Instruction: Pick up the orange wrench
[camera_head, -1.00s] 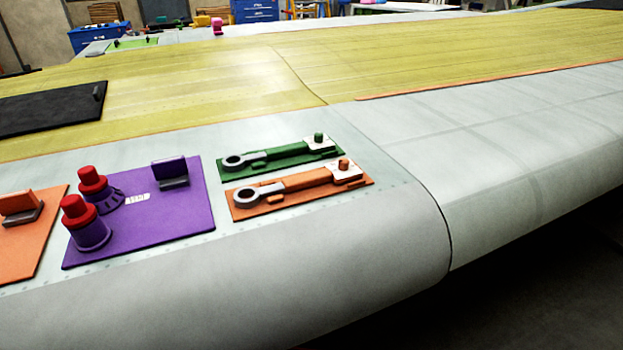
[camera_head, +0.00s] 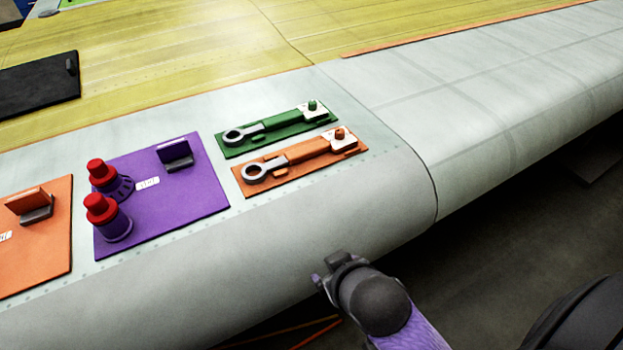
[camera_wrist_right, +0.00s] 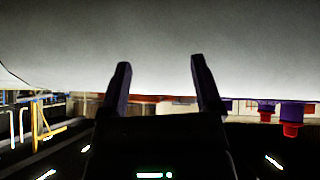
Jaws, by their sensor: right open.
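The orange wrench (camera_head: 305,152) lies on an orange mat (camera_head: 284,178) on the wing, with its grey ring end to the left. A green wrench (camera_head: 280,121) lies on a green mat (camera_head: 234,150) just behind it. My right gripper (camera_head: 318,281) is in the head view, in front of the wing's rounded edge, below the orange wrench and apart from it. In the right wrist view my right gripper (camera_wrist_right: 160,88) is open, with nothing between its fingers. The orange wrench does not show there. My left gripper is not in view.
A purple mat (camera_head: 200,195) with two red-topped purple pieces (camera_head: 110,215) lies left of the wrenches. Another orange mat (camera_head: 45,255) lies farther left. The wing's grey surface (camera_head: 450,110) on the right is clear. The wing's rounded front edge (camera_head: 270,285) lies between my right gripper and the wrench.

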